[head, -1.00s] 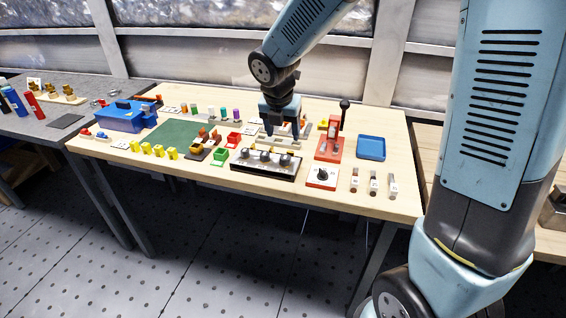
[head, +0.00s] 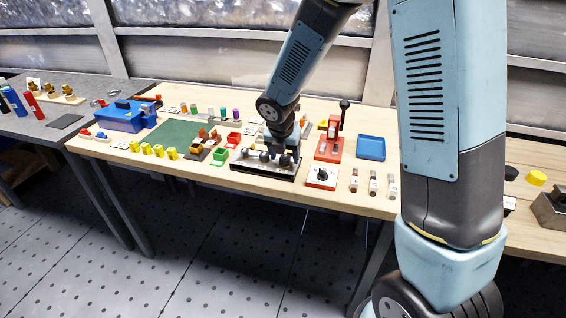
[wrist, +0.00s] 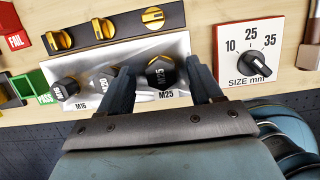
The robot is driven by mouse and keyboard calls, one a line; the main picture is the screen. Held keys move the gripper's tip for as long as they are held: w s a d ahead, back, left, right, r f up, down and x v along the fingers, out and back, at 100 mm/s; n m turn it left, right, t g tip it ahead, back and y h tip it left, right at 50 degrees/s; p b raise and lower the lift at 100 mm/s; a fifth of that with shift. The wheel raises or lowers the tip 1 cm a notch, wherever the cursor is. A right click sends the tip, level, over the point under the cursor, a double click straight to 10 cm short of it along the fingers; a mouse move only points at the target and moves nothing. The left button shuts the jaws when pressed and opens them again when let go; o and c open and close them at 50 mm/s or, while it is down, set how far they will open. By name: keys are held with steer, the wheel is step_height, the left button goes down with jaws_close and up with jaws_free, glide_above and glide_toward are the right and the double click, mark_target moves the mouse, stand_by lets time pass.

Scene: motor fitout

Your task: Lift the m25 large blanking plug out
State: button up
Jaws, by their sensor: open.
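The M25 large blanking plug (wrist: 162,72), a dark hexagonal head with a yellow mark, sits in the plug rack (wrist: 138,104) above its M25 label in the wrist view. My gripper (wrist: 163,84) is open, with one finger left and one right of the plug. I cannot tell whether the fingers touch it. In the head view my gripper (head: 282,156) is over the right part of the rack (head: 262,172) and largely hides the plug there.
Smaller dark plugs, M16 (wrist: 66,89) and a middle one (wrist: 104,79), stand to the left in the rack. A black strip (wrist: 126,30) with brass fittings lies behind. A size dial (wrist: 249,52) is at right, with a red press (head: 328,148) and blue tray (head: 371,147) beyond.

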steer(key=shift+f, duration=0.1)
steer(key=c, duration=1.1)
steer(key=shift+r, duration=0.35)
step_height(320, 180, up, 2)
steer(key=shift+r, duration=0.15)
steer(key=s+r, duration=0.3)
steer(key=s, duration=0.1)
steer(key=s+r, duration=0.3)
steer(key=s, duration=0.2)
steer(key=s+r, duration=0.4)
steer(key=s, duration=0.1)
